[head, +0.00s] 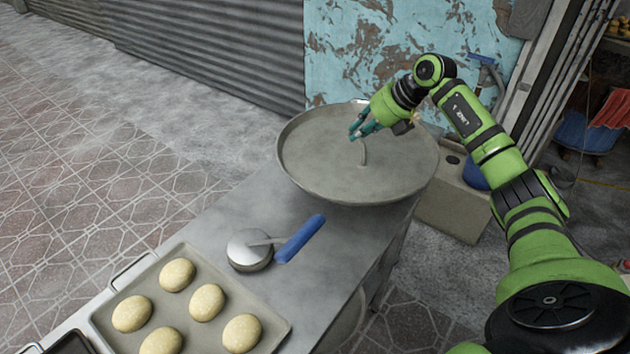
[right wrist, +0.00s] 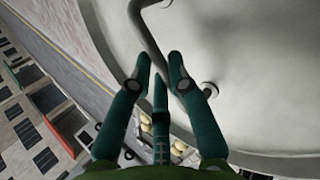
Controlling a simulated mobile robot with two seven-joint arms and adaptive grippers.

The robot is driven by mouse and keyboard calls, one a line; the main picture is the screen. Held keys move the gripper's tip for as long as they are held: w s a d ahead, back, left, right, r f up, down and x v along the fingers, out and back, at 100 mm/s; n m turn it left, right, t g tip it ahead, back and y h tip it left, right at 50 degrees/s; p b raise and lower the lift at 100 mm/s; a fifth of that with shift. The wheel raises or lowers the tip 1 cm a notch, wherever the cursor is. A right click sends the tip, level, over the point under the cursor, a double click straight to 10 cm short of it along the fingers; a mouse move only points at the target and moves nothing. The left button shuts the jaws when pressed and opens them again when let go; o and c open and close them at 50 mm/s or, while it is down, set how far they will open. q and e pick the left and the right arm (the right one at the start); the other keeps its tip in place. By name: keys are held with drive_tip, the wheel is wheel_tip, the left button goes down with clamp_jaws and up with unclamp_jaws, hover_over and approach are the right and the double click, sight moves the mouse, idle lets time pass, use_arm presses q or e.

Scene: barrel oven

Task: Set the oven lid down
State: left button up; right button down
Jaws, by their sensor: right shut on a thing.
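The oven lid (head: 320,170) is a wide, round grey metal dish with a raised rim and a curved rod handle (head: 363,155) at its middle. It appears over the far end of the metal table; I cannot tell whether it touches the tabletop. My right gripper (head: 362,130) is above the lid's middle, shut on the upper part of the handle. In the right wrist view, the gripper's fingers (right wrist: 160,75) are by the handle (right wrist: 148,32), and the lid (right wrist: 265,80) fills the right side. My left gripper is not in view.
On the metal table (head: 335,240), a round metal tool (head: 248,252) with a blue grip lies in front of the lid. A tray (head: 270,335) of several dough balls is nearer. A peeling blue wall (head: 345,50) stands behind. Tiled floor lies left.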

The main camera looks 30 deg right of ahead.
sight(325, 162)
drive_tip(key=a+f, duration=0.1)
drive_tip(key=a, duration=0.2)
drive_tip(key=a+f+p, duration=0.1)
drive_tip(key=a+f, duration=0.1)
drive_tip(key=a+f+p, duration=0.1)
drive_tip(key=a+f, duration=0.1)
drive_tip(key=a, duration=0.1)
drive_tip(key=shift+a, duration=0.35)
drive_tip(key=shift+f+p, duration=0.45)
drive_tip(key=shift+f, duration=1.6)
drive_tip(key=c, duration=1.3)
unclamp_jaws()
drive_tip(key=shift+f, duration=0.15)
drive_tip(key=shift+c, duration=0.2)
drive_tip(key=shift+o, duration=0.8)
drive_tip(key=shift+s, duration=0.1)
drive_tip(key=b+v, duration=0.2)
drive_tip(key=v, duration=0.9)
drive_tip(key=shift+s, duration=0.2)
drive_tip(key=shift+s+r, duration=0.15)
drive_tip(key=shift+r, duration=0.3)
